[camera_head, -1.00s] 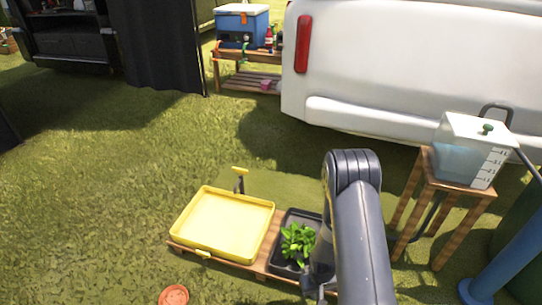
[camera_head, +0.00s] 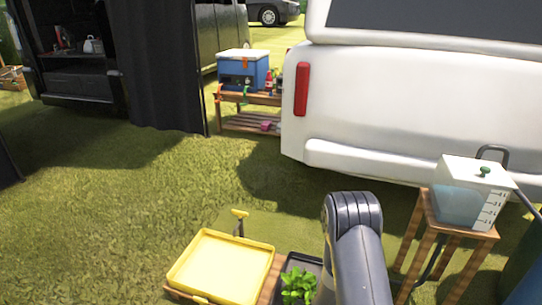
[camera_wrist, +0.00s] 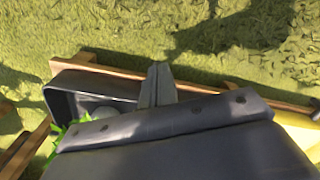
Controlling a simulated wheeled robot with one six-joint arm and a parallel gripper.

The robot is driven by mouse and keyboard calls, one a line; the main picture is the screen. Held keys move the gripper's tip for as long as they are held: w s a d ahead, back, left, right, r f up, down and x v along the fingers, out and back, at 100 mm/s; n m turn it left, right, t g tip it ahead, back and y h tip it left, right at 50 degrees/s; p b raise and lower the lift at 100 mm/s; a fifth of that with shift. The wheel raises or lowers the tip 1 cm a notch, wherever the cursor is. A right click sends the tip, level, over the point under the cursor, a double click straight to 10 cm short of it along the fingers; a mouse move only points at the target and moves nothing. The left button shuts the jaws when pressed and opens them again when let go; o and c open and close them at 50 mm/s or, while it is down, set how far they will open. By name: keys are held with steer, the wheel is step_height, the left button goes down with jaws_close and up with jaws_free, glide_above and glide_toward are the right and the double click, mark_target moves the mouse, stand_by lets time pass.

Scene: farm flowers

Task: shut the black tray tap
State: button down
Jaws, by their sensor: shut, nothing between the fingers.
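The black tray (camera_head: 304,259) sits on a wooden stand at the bottom of the head view, partly behind my arm, with a leafy green plant (camera_head: 298,284) in it. In the wrist view the black tray (camera_wrist: 62,98) shows left of my gripper (camera_wrist: 158,74), with leaves at its lower edge. My gripper's fingers are together and empty, over or beside the tray's right end; the height gap is unclear. I cannot make out the black tray's tap in either view. My gripper is hidden behind my arm in the head view.
A yellow tray (camera_head: 222,268) lies left of the black one, with a yellow-handled tap (camera_head: 240,215) behind it. A water tank (camera_head: 466,192) on a wooden stand (camera_head: 456,216) is at right. A white vehicle (camera_head: 400,110) stands behind. Open grass lies left.

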step_height(320, 180, up, 4)
steer(key=shift+r+p, duration=0.15)
steer(key=shift+p, duration=1)
steer(key=d+f+p, duration=0.2)
steer(key=d+f, duration=0.1)
steer(key=f, duration=0.3)
steer(key=shift+w+d, duration=0.2)
steer(key=shift+d, duration=0.05)
steer(key=shift+w+a, duration=0.35)
steer(key=shift+w, duration=0.1)
stand_by(1.0)
steer(key=shift+s+a+b, duration=0.15)
steer(key=shift+a+b, duration=0.2)
steer(key=shift+b, duration=0.15)
